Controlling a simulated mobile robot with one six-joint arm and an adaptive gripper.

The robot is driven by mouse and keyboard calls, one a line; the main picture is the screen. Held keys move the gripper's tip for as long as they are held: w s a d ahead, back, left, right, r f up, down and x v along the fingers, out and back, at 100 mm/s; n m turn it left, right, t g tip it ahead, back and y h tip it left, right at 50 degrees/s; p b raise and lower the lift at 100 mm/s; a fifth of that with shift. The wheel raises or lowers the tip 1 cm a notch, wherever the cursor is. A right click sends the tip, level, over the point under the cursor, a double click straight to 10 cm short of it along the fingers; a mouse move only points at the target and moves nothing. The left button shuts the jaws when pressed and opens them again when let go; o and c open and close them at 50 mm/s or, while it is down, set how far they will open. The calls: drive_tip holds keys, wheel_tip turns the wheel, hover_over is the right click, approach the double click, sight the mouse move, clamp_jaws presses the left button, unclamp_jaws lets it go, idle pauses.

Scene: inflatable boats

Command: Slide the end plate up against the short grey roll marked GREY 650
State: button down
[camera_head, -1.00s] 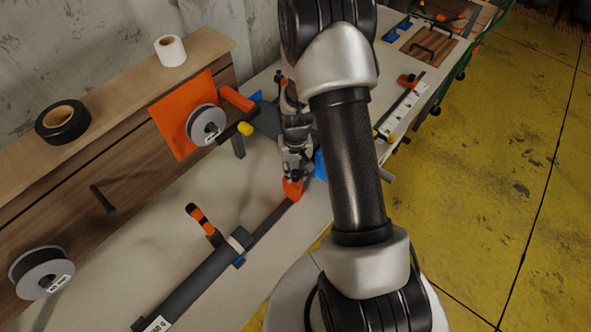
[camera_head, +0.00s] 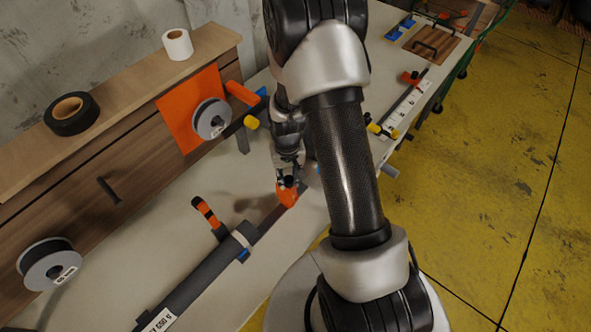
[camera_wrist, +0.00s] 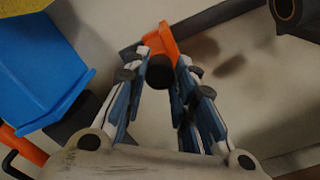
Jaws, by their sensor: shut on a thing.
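The orange end plate (camera_head: 287,196) stands on a dark rail (camera_head: 268,220) on the bench. My gripper (camera_head: 287,180) is shut on it from above. In the wrist view the orange piece (camera_wrist: 160,42) shows at the fingertips, with a black round knob (camera_wrist: 160,72) between my fingers (camera_wrist: 164,62). A grey roll (camera_head: 200,278) lies along the same line at lower left, with a partly cut-off white label (camera_head: 158,321) that seems to include 650. A stretch of bare rail separates plate and roll. A dark hollow end (camera_wrist: 285,10) shows in the wrist view.
A clamp with an orange-and-black handle (camera_head: 208,216) stands beside the roll's near-plate end. Blue (camera_wrist: 35,65) and orange parts lie left in the wrist view. The bench left of the rail is partly clear.

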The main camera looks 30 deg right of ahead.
drive_tip(key=s+a, duration=0.5)
drive_tip(key=a, duration=0.8)
drive_tip(key=shift+b, duration=0.45)
drive_tip(key=shift+a, duration=0.1)
drive_tip(key=c, duration=1.3)
unclamp_jaws()
drive_tip(key=shift+w, duration=0.1)
drive_tip(key=shift+r, duration=0.1)
wheel_tip(320, 180, up, 12)
